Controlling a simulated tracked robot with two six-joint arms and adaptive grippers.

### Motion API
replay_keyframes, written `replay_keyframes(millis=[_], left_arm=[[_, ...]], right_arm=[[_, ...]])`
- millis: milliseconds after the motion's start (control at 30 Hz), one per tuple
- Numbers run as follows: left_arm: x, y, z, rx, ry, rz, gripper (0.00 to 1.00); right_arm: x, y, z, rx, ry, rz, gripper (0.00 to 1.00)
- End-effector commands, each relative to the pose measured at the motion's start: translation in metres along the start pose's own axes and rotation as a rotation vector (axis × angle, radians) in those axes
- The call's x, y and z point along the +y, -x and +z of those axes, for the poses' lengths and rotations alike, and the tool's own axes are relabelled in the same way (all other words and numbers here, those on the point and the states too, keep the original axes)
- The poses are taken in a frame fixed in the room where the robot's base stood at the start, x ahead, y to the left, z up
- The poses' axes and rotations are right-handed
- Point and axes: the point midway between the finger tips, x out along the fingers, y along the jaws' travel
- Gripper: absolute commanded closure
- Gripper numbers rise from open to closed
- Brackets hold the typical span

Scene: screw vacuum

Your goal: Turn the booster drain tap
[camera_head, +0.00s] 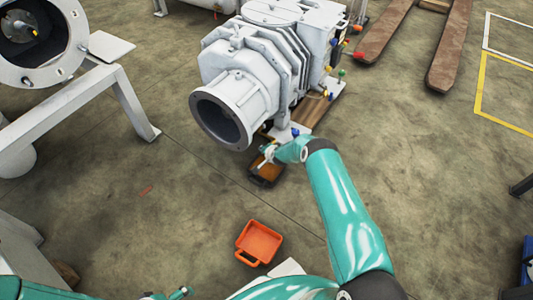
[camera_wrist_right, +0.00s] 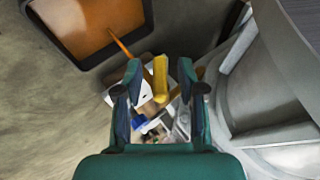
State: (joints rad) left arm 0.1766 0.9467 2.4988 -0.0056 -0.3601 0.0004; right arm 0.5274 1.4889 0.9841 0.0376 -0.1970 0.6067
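The booster (camera_head: 240,85) is a large pale grey pump with a round open flange, at the upper middle of the head view. My right gripper (camera_head: 266,160) is low in front of it, beside its base. In the right wrist view, a yellow handle (camera_wrist_right: 160,80), which looks like the drain tap's, stands between the two fingers of my right gripper (camera_wrist_right: 160,75). The fingers are apart, with a gap on each side of the handle. A small teal part of what looks like my left gripper (camera_head: 180,293) shows at the bottom edge; its fingers cannot be made out.
A dark tray with orange inside (camera_head: 264,172) lies on the floor under my right gripper. A thin orange streak (camera_wrist_right: 121,43) runs from it towards the yellow handle. An orange case (camera_head: 259,243) lies nearer. A grey metal frame (camera_head: 105,95) stands left. Floor at right is mostly clear.

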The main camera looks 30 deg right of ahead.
Motion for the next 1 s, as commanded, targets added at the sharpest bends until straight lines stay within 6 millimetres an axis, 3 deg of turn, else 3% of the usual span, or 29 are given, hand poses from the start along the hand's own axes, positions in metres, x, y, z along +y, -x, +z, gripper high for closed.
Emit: replay_keyframes(millis=[133, 400, 767, 1000], left_arm=[[0.000, 0.000, 0.000, 0.000, 0.000, 0.000, 0.00], [0.000, 0.000, 0.000, 0.000, 0.000, 0.000, 0.00], [-0.002, -0.005, 0.000, 0.000, 0.000, 0.000, 0.00], [-0.009, -0.024, 0.000, 0.000, 0.000, 0.000, 0.00]], right_arm=[[0.000, 0.000, 0.000, 0.000, 0.000, 0.001, 0.60], [0.001, 0.000, 0.000, 0.000, 0.000, 0.001, 1.00], [0.003, -0.001, -0.001, 0.001, -0.005, -0.007, 1.00], [0.006, -0.003, -0.001, 0.002, -0.025, -0.052, 1.00]])
